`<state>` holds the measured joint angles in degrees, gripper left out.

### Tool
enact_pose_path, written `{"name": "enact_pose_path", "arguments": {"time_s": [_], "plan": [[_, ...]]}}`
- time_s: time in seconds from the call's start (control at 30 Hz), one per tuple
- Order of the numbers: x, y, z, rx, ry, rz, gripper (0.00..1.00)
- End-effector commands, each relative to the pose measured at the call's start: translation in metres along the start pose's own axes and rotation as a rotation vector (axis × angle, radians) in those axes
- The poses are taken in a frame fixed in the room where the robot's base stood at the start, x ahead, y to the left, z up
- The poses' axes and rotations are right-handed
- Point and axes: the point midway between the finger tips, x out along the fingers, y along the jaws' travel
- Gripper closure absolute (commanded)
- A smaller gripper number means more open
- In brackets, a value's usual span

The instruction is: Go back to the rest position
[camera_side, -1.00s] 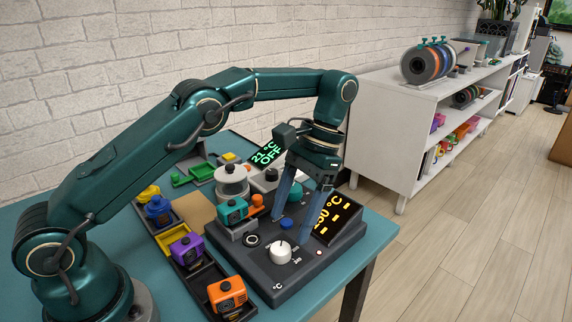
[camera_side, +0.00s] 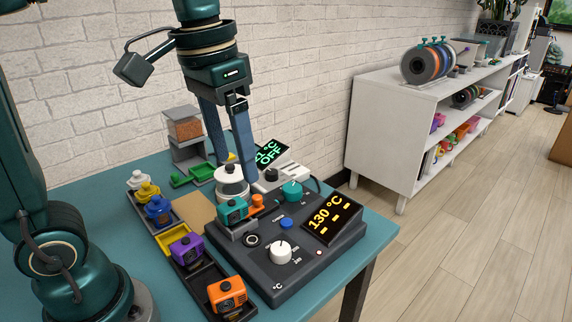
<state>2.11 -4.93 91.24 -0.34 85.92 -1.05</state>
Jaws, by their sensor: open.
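My gripper (camera_side: 230,165) hangs fingers down above the back part of the table, near the white-grey round pot. Its two blue-grey fingers are apart with nothing between them. The right finger covers part of the green-lit display. I cannot tell how far its tips are from the pot.
A tray holds purple (camera_side: 186,247) and orange (camera_side: 226,294) blocks. A white shelf (camera_side: 384,140) stands behind, right.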

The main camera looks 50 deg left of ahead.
Motion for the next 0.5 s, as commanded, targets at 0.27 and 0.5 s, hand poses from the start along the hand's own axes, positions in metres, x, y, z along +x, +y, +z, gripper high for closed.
{"name": "enact_pose_path", "arguments": {"time_s": [0.27, 0.5], "plan": [[0.012, -0.006, 0.052, -0.019, 0.209, -0.006, 0.24], [0.048, -0.009, 0.078, -0.021, 0.319, -0.012, 0.24]]}}
